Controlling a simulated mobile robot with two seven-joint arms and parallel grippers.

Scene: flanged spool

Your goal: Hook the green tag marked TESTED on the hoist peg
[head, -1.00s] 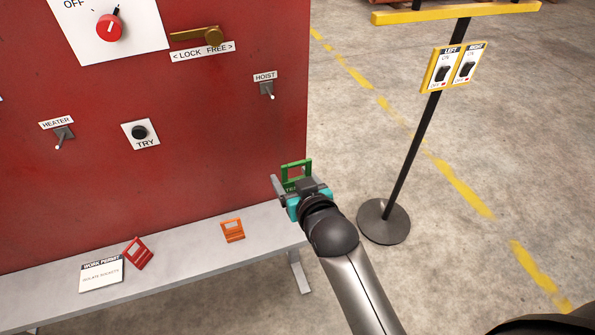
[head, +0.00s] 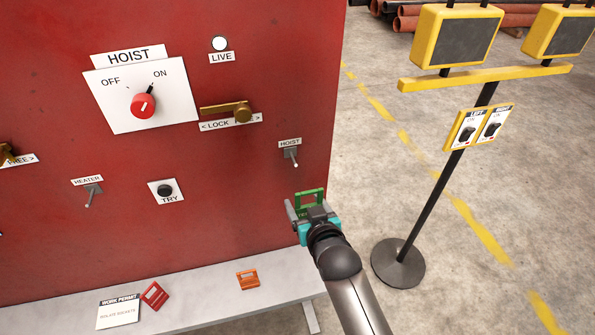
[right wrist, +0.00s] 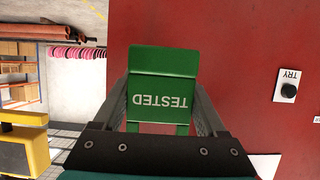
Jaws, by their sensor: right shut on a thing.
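The green tag (head: 310,198) is held in my right gripper (head: 306,212), just below the hoist peg (head: 292,158) and in front of the red panel. In the right wrist view the tag (right wrist: 163,90) shows the word TESTED upside down, between the two fingers, and the gripper is shut on it. The hoist peg is bare and juts from a small grey plate under the HOIST label. The peg is not seen in the right wrist view. My left gripper is not in view.
The heater peg (head: 90,195) is bare. A TRY button (head: 165,191), brass lock lever (head: 230,110) and red switch (head: 143,105) are on the panel. An orange tag (head: 248,280), red tag (head: 154,296) and work permit (head: 118,312) lie on the grey bench (head: 200,302). A lamp stand (head: 398,262) stands right.

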